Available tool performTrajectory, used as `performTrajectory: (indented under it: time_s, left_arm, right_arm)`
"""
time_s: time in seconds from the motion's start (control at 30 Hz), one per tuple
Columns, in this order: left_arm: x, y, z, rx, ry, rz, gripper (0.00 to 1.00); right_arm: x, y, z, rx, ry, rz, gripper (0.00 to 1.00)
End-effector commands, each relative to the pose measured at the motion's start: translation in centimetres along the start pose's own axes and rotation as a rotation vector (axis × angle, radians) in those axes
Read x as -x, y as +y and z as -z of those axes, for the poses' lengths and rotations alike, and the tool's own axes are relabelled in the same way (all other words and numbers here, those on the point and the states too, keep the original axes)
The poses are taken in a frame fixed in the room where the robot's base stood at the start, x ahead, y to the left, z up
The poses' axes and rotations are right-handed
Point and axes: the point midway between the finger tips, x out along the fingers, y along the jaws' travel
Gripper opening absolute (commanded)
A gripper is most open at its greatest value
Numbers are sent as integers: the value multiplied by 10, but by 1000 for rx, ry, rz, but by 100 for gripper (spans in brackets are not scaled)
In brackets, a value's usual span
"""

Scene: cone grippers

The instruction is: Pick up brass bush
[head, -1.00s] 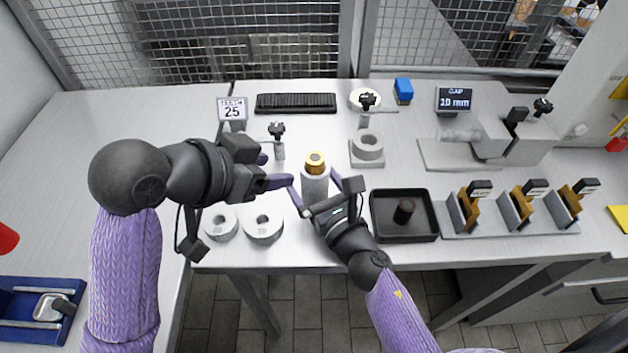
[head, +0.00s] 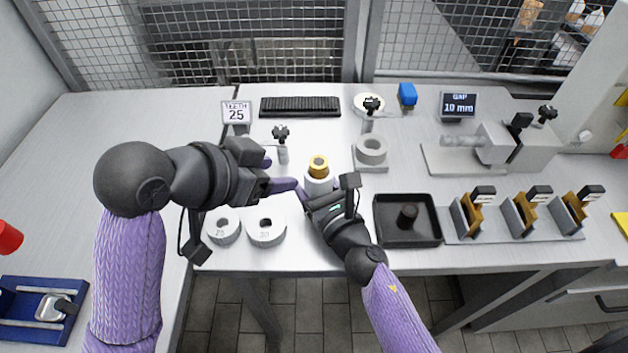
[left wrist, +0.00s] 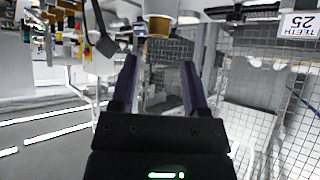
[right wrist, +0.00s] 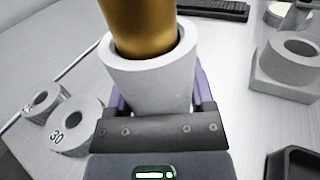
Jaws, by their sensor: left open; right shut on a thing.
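The brass bush (head: 318,166) is a gold ring-topped cylinder standing in the top of a pale grey sleeve (head: 318,186) near the middle of the table. In the right wrist view the brass bush (right wrist: 140,25) rises from the mouth of the sleeve (right wrist: 150,75); its lower part is hidden inside. My right gripper (head: 325,197) is shut on the sleeve, not on the bush. My left gripper (head: 280,174) is open and empty, just left of the sleeve. In the left wrist view the bush (left wrist: 158,26) appears beyond the open fingers (left wrist: 158,65), apart from them.
Two grey rings (head: 223,226) (head: 266,227) lie at the front left. A black tray (head: 425,240) with a dark peg (head: 408,215) is to the right. A clamp stand (head: 281,140), a grey ring on a block (head: 371,150) and a keyboard (head: 300,105) stand behind.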

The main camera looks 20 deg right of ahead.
Motion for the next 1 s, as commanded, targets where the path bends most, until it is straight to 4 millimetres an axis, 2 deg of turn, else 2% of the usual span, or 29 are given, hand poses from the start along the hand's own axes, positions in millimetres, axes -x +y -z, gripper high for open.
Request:
performTrajectory:
  time_s: [0.03,0.13,0.23,0.37,0.5,0.6,0.7,0.83,0.97,1.0]
  left_arm:
    - [0,0,0,0,0,0,61]
    - [-1,1,-1,53,8,-8,82]
    - [-4,4,-5,311,44,-46,84]
    - [-8,9,-13,935,109,-159,84]
    - [-8,11,-22,1681,137,-332,84]
    - [-6,9,-29,2176,120,-474,84]
    - [-3,6,-36,2575,83,-612,84]
    - [0,2,-43,2903,31,-748,84]
    - [-5,0,-42,3030,2,-811,84]
    - [-12,0,-38,-3027,1,813,84]
  right_arm:
    - [0,0,0,0,0,0,8]
    - [0,0,0,0,0,0,8]
    - [0,0,0,0,0,0,8]
    - [0,0,0,0,0,0,8]
    - [0,0,0,0,0,0,8]
    - [0,0,0,0,0,0,8]
    - [0,0,0,0,0,0,8]
    - [0,0,0,0,0,0,8]
    - [0,0,0,0,0,0,8]
    - [0,0,0,0,0,0,8]
